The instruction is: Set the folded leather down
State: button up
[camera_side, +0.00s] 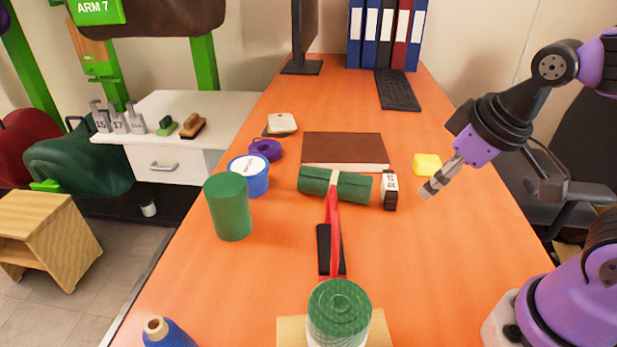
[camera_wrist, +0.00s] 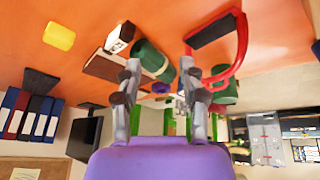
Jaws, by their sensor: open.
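A dark green roll (camera_side: 352,188) with a pale band around its middle lies across the orange table in the side view; it looks like the folded leather. It also shows in the wrist view (camera_wrist: 152,58), beyond my fingertips. My gripper (camera_side: 430,190) hangs above the right part of the table, to the right of the roll and apart from it. In the wrist view my gripper (camera_wrist: 160,68) has its two fingers spread with nothing between them.
A small black-and-white box (camera_side: 390,190) stands by the roll's right end. A yellow block (camera_side: 427,164) is near my gripper. A brown book (camera_side: 345,150) lies behind the roll. A red-handled tool (camera_side: 333,240) lies in front. A green cylinder (camera_side: 230,210) stands left.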

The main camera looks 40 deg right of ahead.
jog(key=shift+s+r+m+t, duration=0.15)
jog(key=shift+s+r+m, duration=0.15)
jog(key=shift+r, duration=0.25)
jog(key=shift+s+r+m+t, duration=0.15)
jog(key=shift+r+m, duration=0.25)
jog(key=shift+r, duration=0.1)
jog(key=shift+c, duration=0.4)
jog(key=m+g, duration=0.5)
jog(key=m, duration=0.4)
send_near(391, 181)
jog(key=shift+h, duration=0.3)
notch_tip(391, 181, down, 5)
jog(key=shift+r, duration=0.1)
jog(key=f, duration=0.5)
jog(key=shift+w+d+f, duration=0.15)
jog(key=shift+w+f, duration=0.05)
grip_shut()
